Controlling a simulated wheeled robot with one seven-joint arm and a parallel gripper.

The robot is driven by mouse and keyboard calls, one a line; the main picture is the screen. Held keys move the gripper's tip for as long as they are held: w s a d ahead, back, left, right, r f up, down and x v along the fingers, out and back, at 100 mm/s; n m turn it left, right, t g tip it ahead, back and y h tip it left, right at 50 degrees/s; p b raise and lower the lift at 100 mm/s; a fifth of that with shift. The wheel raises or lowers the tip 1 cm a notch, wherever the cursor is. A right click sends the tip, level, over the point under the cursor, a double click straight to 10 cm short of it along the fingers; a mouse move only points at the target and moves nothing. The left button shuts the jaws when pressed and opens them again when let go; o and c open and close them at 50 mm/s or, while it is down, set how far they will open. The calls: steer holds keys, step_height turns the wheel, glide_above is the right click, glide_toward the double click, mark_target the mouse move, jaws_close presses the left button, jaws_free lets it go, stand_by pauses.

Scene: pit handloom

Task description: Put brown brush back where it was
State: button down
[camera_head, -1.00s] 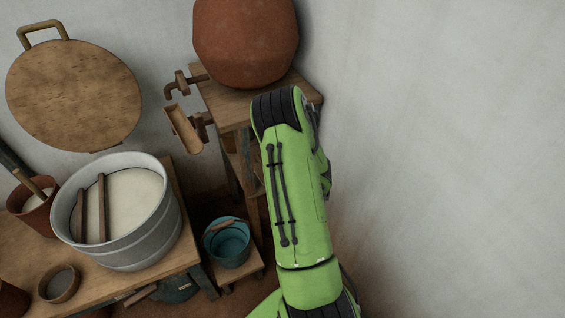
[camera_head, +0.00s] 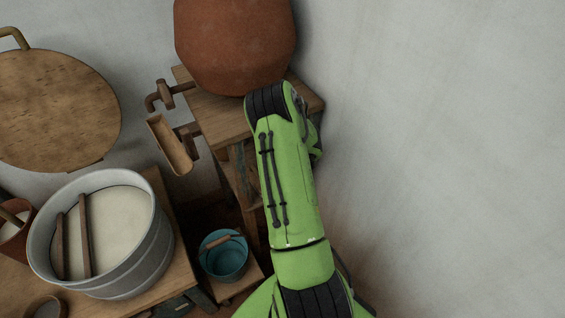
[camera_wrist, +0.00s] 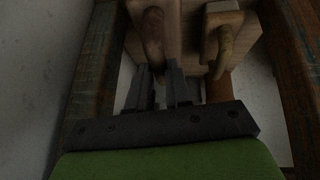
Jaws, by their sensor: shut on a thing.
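In the wrist view my gripper (camera_wrist: 164,82) has its two dark fingers close together, shut on a brown wooden thing (camera_wrist: 154,42), which I take to be the brown brush. The picture is dim, and its lower part is hidden by the fingers. A second, lighter wooden piece with a rounded end (camera_wrist: 222,48) stands to its right, apart from the fingers. Both show in front of a pale wooden surface (camera_wrist: 190,28). In the head view my green arm hides the gripper and the brush.
Upright wooden posts flank the gripper on the left (camera_wrist: 92,75) and right (camera_wrist: 297,70). A wooden stand (camera_head: 222,118) bears a big clay pot (camera_head: 235,45). A teal bucket (camera_head: 224,261) and a metal tub (camera_head: 140,262) stand lower left. The white wall is at right.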

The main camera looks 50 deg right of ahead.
steer(key=w+d, duration=0.2)
steer(key=w, duration=0.1)
steer(key=w+d, duration=0.1)
steer(key=w, duration=0.1)
steer(key=shift+f+b, duration=0.1)
steer(key=shift+b, duration=0.3)
steer(key=shift+w+d+f, duration=0.15)
steer(key=shift+w+f, duration=0.1)
steer(key=shift+w, duration=0.05)
step_height(320, 180, down, 3)
steer(key=shift+f+b, duration=0.1)
steer(key=shift+b, duration=0.7)
steer(key=shift+s, duration=0.15)
steer(key=c, duration=1.1)
jaws_free()
steer(key=shift+o, duration=0.2)
steer(key=p+v, duration=0.3)
steer(key=v, duration=0.9)
steer(key=shift+r+p, duration=0.25)
steer(key=shift+p, duration=0.05)
